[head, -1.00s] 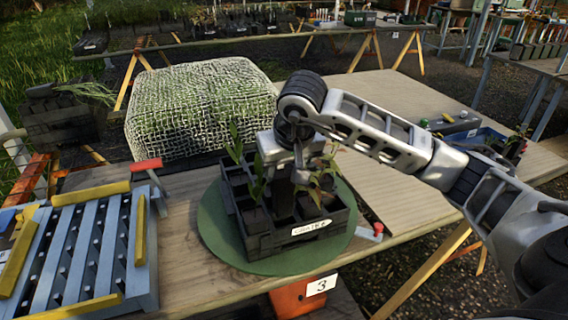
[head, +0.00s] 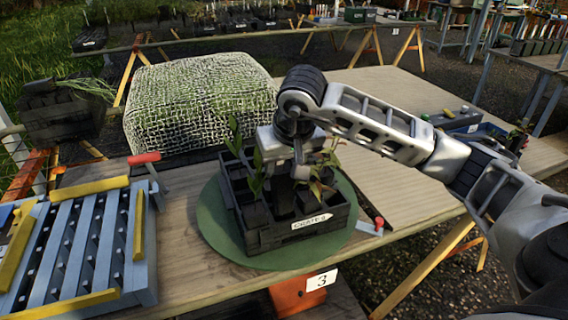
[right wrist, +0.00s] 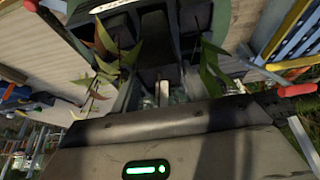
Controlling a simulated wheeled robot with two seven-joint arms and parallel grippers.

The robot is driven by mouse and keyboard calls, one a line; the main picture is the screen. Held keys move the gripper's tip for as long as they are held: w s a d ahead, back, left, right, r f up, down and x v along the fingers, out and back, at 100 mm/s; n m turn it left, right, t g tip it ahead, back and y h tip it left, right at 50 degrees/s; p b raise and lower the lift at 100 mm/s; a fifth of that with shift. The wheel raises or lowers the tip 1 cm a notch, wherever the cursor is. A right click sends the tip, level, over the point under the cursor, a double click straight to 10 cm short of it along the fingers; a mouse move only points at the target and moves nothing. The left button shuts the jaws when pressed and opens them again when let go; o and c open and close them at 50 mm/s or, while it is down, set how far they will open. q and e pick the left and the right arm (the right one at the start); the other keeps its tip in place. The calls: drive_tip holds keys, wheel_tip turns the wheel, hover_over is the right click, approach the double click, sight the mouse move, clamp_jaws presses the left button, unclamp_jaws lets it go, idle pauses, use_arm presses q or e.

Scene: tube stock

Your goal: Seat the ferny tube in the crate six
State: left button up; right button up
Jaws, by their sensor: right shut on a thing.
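Crate six (head: 258,238) is a black crate with several cells and a white label, standing on a round green disc (head: 215,232) on the wooden table. My right gripper (head: 300,174) points down over the middle of the crate, shut on a dark tube (right wrist: 155,52), which I take to be the ferny tube. Fine pale-green foliage and a white strip show between the fingers in the right wrist view; the tube's lower end is hidden. Leafy plants (head: 256,176) stand left and right (head: 322,185) of the gripper. My left gripper is out of view.
A blue-grey slatted rack (head: 90,245) with yellow bars lies at the left. A netted bale (head: 200,100) stands behind the crate. A red-tipped handle (head: 378,224) sticks out to the right of the disc.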

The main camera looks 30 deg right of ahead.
sight(284, 198)
idle(0.4)
drive_tip(key=shift+f+b, duration=0.6)
drive_tip(key=shift+f, duration=0.1)
drive_tip(key=shift+f+b, duration=0.9)
drive_tip(key=shift+f, duration=0.1)
drive_tip(key=shift+f+b, duration=1.35)
drive_tip(key=shift+f, duration=0.15)
drive_tip(key=shift+f+b, duration=0.45)
drive_tip(key=shift+f, duration=0.05)
drive_tip(key=shift+f+b, duration=0.45)
drive_tip(key=shift+f, duration=0.05)
drive_tip(key=shift+f+b, duration=0.4)
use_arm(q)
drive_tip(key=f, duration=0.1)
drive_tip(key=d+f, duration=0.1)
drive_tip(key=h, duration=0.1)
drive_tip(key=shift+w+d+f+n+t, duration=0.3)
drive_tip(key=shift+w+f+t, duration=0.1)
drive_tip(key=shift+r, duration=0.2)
